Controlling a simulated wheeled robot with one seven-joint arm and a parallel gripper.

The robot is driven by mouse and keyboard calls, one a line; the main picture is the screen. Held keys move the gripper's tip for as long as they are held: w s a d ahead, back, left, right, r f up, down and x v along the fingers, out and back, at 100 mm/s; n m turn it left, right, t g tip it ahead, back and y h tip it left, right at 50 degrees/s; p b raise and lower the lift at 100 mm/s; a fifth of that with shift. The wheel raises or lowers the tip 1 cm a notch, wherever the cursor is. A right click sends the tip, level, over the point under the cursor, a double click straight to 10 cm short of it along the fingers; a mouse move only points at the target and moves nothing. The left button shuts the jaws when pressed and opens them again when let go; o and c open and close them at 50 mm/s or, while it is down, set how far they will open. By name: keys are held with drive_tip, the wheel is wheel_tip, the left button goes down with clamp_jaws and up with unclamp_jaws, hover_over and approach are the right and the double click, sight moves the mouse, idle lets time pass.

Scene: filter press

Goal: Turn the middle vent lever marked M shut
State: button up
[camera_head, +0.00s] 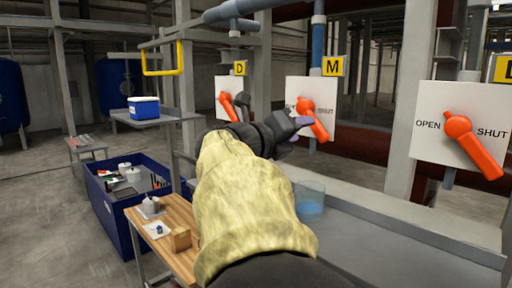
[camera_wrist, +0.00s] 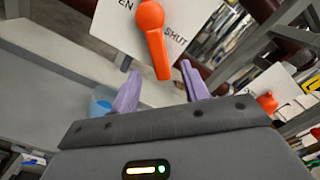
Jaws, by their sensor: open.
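The middle vent lever (camera_head: 317,127) is orange, on a white plate (camera_head: 325,92) under a yellow M sign (camera_head: 332,66). In the head view it slants from its hub down to the right; the plate's lettering is partly covered. My gripper (camera_head: 303,122) is at the lever, overlapping its lower part in that view. In the wrist view the lever (camera_wrist: 153,40) points down the picture, with SHUT to its right and the end of OPEN to its left. The open purple fingers (camera_wrist: 160,75) stand either side of the lever's tip. I cannot tell whether they touch it.
A D lever (camera_head: 228,108) is to the left and another OPEN/SHUT lever (camera_head: 472,145) to the right. A clear blue cup (camera_head: 310,200) stands on the grey bench (camera_head: 375,245) below. A wooden table (camera_head: 185,255) and blue bin (camera_head: 105,210) are at left.

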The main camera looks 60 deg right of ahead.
drive_tip(key=b+v, duration=0.3)
drive_tip(key=v, duration=0.6)
drive_tip(key=shift+a, duration=0.25)
drive_tip(key=w+a+f+m+t+y+b, duration=0.1)
drive_tip(key=w+a+f+m+t+y, duration=0.3)
drive_tip(key=f, duration=0.6)
drive_tip(key=w+a+f+y+b, duration=0.1)
drive_tip(key=w+a+f+y, duration=0.3)
drive_tip(key=f, duration=0.6)
drive_tip(key=w+a+f+m+t+y+b, duration=0.1)
drive_tip(key=w+a+f+m+t, duration=0.1)
drive_tip(key=w+f, duration=0.6)
drive_tip(key=s+a+f+m+y+b, duration=0.1)
drive_tip(key=a+f+m+y, duration=0.3)
drive_tip(key=a+f+m, duration=0.5)
drive_tip(key=s+a+f+m+y+b, duration=0.2)
drive_tip(key=s+a+f+m+y, duration=0.1)
drive_tip(key=a+f+m, duration=0.6)
drive_tip(key=a+f+y, duration=0.1)
drive_tip(key=a+f, duration=0.3)
drive_tip(key=f, duration=0.5)
drive_tip(key=shift+s+m+y, duration=0.3)
drive_tip(key=shift+s+m, duration=0.05)
drive_tip(key=shift+m, duration=0.05)
